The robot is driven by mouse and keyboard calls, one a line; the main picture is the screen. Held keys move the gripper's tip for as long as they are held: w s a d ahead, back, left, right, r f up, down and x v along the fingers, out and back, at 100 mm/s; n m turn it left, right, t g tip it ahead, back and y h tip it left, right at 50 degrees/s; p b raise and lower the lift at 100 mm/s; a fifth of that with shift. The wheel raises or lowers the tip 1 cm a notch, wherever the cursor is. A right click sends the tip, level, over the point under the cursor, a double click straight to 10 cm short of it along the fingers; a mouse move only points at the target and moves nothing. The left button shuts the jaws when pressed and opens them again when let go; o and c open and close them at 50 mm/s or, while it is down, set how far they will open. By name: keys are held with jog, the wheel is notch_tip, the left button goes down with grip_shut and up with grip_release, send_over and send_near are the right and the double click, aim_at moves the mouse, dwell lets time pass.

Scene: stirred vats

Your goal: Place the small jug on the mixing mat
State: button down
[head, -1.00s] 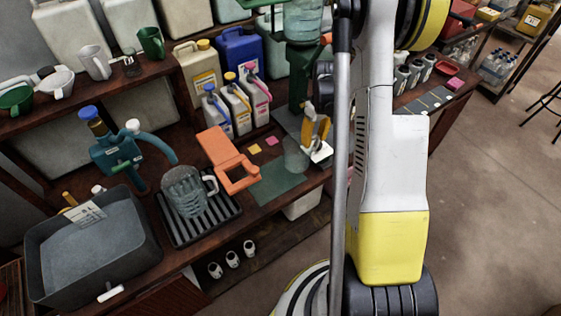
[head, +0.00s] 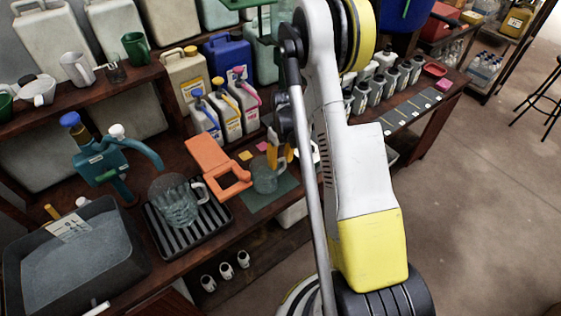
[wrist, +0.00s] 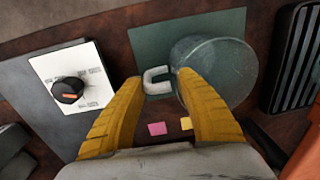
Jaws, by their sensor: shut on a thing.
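The small jug (head: 266,178) is clear glass with a pale handle; in the wrist view (wrist: 215,72) it appears over the green mixing mat (wrist: 148,40). In the head view the mat (head: 262,203) lies on the bench, right of the black ribbed rack. My gripper (wrist: 160,82) has its yellow fingers closed on either side of the jug's handle (wrist: 157,81). In the head view the gripper (head: 283,155) is partly hidden behind my arm. The jug looks upright. I cannot tell whether its base touches the mat.
A larger glass jug (head: 176,203) stands on the ribbed rack (head: 205,235). A white panel with a black knob (wrist: 72,80) is beside the mat in the wrist view. Several bottles (head: 225,110) stand at the back.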

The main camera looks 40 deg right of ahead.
jog(key=shift+f, duration=0.1)
jog(key=shift+f, duration=0.15)
jog(key=c, duration=0.9)
grip_release()
jog(key=shift+r, duration=0.2)
jog(key=s+a+r+t+p, duration=0.1)
jog(key=a+r+p, duration=0.15)
jog(key=r, duration=0.95)
jog(key=s+a+r+t+p, duration=0.15)
jog(key=a+r, duration=0.25)
jog(key=r, duration=0.8)
jog(key=s+a+r+t, duration=0.1)
jog(key=s+a+r, duration=0.2)
jog(key=s+a, duration=0.1)
jog(key=s+a+r+t, duration=0.2)
jog(key=s+a+r, duration=0.1)
jog(key=s, duration=0.3)
jog(key=s+a+r+t, duration=0.1)
jog(key=s+a+r, duration=0.2)
jog(key=s+a, duration=0.2)
jog(key=shift+s+a+r+t+h, duration=0.15)
jog(key=shift+a+r+t+h, duration=0.2)
jog(key=shift+a, duration=0.2)
